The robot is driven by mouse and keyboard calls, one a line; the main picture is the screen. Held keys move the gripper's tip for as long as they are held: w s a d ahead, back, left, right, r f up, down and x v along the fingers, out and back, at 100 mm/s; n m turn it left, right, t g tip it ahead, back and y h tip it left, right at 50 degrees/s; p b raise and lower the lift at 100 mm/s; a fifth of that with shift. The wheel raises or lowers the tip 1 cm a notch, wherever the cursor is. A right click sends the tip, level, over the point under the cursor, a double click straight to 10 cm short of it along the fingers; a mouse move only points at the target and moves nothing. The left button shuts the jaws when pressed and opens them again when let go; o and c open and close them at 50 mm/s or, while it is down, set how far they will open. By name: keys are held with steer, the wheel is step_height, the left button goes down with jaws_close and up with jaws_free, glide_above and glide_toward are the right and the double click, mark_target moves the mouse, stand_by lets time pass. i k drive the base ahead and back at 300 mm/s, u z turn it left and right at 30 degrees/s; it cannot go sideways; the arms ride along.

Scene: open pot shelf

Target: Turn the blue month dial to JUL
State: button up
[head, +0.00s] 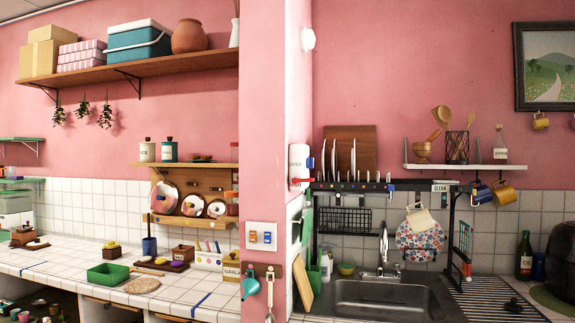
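A white plate (262,236) is fixed to the pink pillar near the middle of the head view. It carries a small orange part on its left and a small blue part (267,237) on its right. The blue part may be the month dial, but it is too small to tell, and no month name can be read. I see no other clear dial. My gripper is not in view.
Hooks with a turquoise cup (250,287) and a utensil hang just below the plate. A tiled counter (200,297) with a green tray (108,274) lies to the left. A sink (385,296) and dish rack (345,187) stand to the right.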

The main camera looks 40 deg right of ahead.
mark_target(310, 161)
steer(key=u, duration=0.4)
steer(key=k, duration=1.45)
steer(key=z, duration=1.25)
steer(key=i, duration=0.95)
steer(key=u, duration=0.1)
